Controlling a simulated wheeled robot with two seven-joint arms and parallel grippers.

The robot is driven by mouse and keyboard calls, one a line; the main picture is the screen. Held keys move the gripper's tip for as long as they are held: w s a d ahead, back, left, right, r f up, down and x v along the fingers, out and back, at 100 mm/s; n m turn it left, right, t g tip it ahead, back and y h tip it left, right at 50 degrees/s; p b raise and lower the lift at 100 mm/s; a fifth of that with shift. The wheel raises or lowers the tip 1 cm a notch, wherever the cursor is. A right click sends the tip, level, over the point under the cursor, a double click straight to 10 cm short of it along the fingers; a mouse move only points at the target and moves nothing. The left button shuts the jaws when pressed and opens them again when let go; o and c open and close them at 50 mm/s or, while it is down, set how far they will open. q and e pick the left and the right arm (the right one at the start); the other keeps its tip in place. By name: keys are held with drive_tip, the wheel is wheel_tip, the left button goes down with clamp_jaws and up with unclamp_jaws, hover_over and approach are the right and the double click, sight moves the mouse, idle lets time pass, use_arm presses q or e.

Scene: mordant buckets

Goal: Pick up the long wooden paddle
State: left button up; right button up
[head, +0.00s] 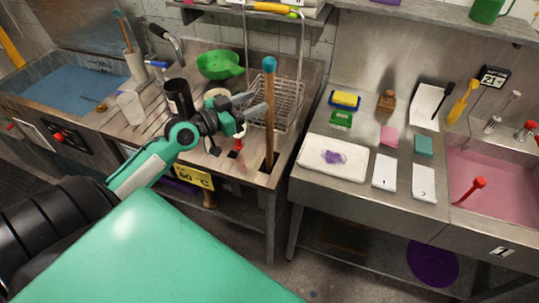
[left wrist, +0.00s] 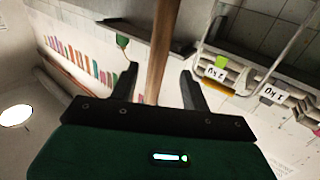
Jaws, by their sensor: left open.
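The long wooden paddle (head: 270,125) stands upright in a slot near the right front corner of the left metal counter. Its top end is blue and its shaft is brown wood. My left gripper (head: 253,104) is open just left of the shaft, at its upper half. In the left wrist view the wooden shaft (left wrist: 160,50) runs up between the two open fingers (left wrist: 160,70); I cannot tell whether either finger touches it. The paddle's lower end is hidden below the counter. My right gripper is not in view.
A wire rack (head: 286,100) stands close behind the paddle, and a green colander (head: 220,66) sits further back. A dark cylinder (head: 178,97) stands left of the gripper. The right counter holds a white tray (head: 333,158), sponges and cards. A gap separates the counters.

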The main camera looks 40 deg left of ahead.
sight(269, 96)
use_arm(q)
drive_tip(key=p+x, duration=0.3)
drive_tip(key=x, duration=0.2)
drive_tip(key=shift+s+d+r+p, duration=0.1)
drive_tip(key=shift+d+p, duration=0.05)
drive_tip(key=shift+p, duration=0.25)
drive_tip(key=shift+w+d, duration=0.15)
drive_tip(key=shift+w, duration=0.25)
clamp_jaws()
